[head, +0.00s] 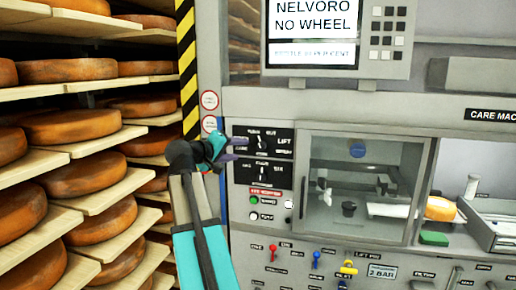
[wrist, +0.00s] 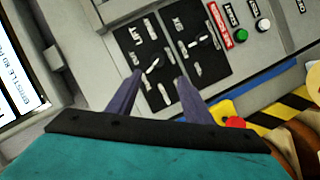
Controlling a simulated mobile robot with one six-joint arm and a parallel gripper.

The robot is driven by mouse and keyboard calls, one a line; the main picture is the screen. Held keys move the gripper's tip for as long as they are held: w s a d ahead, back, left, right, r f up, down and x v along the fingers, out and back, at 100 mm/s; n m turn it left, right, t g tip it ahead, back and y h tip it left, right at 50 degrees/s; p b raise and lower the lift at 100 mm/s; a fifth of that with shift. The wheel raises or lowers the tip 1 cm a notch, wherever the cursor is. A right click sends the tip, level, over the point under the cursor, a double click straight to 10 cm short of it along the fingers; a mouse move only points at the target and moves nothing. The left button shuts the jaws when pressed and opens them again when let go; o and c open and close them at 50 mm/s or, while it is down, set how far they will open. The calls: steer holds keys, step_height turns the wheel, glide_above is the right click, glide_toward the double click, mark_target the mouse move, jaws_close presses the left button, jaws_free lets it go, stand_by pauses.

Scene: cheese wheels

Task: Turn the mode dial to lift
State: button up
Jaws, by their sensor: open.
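The upper black dial panel (head: 279,133) on the machine front has a label reading LIFT at its right. Its knob is hard to make out in the head view, close to my fingers. In the wrist view this panel (wrist: 126,38) shows a white pointer, the mode dial (wrist: 153,66), tilted among several white labels too blurred to read. My gripper (head: 239,149) is open, its purple fingers at the panel's left part. In the wrist view my gripper (wrist: 159,76) has its fingertips on either side of the area just below the pointer. I cannot tell whether they touch it.
A second black dial panel (head: 284,180) sits just below, with green (head: 254,199) and white buttons under it. A screen (head: 314,22) reading NELVORO NO WHEEL is above. Shelves of cheese wheels (head: 75,125) stand left, beside a yellow-black striped post (head: 187,70). A glazed chamber (head: 310,130) is right.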

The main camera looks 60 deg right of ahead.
mark_target(260, 147)
steer(key=shift+s+r, duration=0.15)
steer(key=shift+r, duration=0.1)
steer(key=shift+d, duration=0.2)
steer(key=p+x, duration=0.4)
steer(key=x, duration=0.9)
steer(key=shift+s+d+p, duration=0.1)
steer(key=shift+d+p, duration=0.2)
steer(key=shift+p, duration=0.1)
